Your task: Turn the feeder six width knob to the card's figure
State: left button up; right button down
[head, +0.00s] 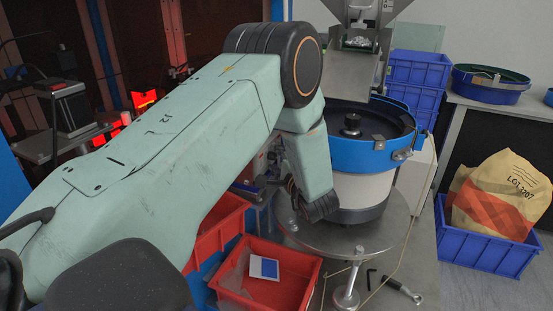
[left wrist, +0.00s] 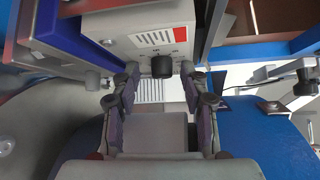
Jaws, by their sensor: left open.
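My left arm comes in from the left in the head view, and its gripper (head: 318,206) is low beside the blue-rimmed bowl feeder (head: 352,187). In the left wrist view the left gripper (left wrist: 161,78) is open, with its two fingers apart. A black round knob (left wrist: 162,66) stands out from a pale box (left wrist: 125,42) between and just beyond the fingertips. I cannot tell whether a finger touches it. The knob is hidden in the head view, and its setting cannot be read. No card with a legible figure shows. My right gripper is not in view.
A round metal plate (head: 365,236) lies under the feeder. Red bins (head: 262,304) stand in front, one holding a white-and-blue item (head: 264,268). Hex keys and a cable lie at the right. A blue crate (head: 480,247) holds a sack (head: 504,195).

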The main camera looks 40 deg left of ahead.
pick_arm(q)
jog(key=shift+w+d+r, duration=0.1)
jog(key=shift+w+d, duration=0.05)
jog(key=shift+a, duration=0.25)
jog(key=c, duration=0.3)
grip_shut()
